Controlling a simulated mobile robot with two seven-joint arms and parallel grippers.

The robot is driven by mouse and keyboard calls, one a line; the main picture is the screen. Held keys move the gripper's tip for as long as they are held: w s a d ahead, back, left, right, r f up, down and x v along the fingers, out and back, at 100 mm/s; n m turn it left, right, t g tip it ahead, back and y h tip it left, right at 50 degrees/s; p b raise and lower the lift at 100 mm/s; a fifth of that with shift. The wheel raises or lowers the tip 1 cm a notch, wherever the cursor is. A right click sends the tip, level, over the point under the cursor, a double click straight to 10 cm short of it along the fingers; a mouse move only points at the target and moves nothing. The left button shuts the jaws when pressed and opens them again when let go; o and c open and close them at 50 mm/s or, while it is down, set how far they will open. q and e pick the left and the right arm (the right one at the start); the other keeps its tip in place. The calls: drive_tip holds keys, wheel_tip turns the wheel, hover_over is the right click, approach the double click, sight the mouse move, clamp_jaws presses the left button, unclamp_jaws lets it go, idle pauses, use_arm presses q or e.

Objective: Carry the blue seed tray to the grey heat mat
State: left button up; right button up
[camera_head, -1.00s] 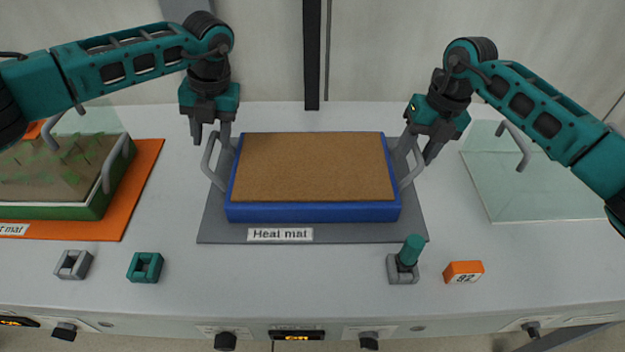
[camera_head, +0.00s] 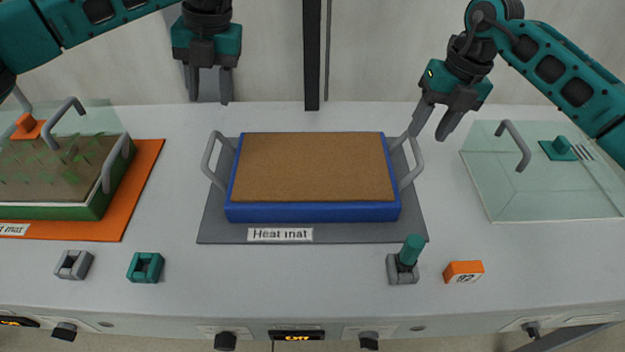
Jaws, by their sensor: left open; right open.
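The blue seed tray (camera_head: 312,212), filled with brown soil, rests on the grey heat mat (camera_head: 213,230), which has a "Heat mat" label at its front edge. The tray has a grey loop handle at its left (camera_head: 211,160) and right (camera_head: 413,165) ends. My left gripper (camera_head: 210,98) is open and empty, above and behind the left handle, apart from it. My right gripper (camera_head: 432,128) is open, above and just right of the right handle; whether a finger still touches that handle I cannot tell.
A green tray (camera_head: 90,212) under a clear cover sits on an orange mat (camera_head: 145,170) at left. A clear lid (camera_head: 500,200) lies at right. Along the front are a grey block (camera_head: 73,265), a teal block (camera_head: 146,268), a teal-topped peg (camera_head: 411,250) and an orange block (camera_head: 463,272).

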drive_tip(key=r, duration=0.2)
drive_tip(key=d+r, duration=0.1)
drive_tip(key=r, duration=0.2)
drive_tip(key=shift+r, duration=0.25)
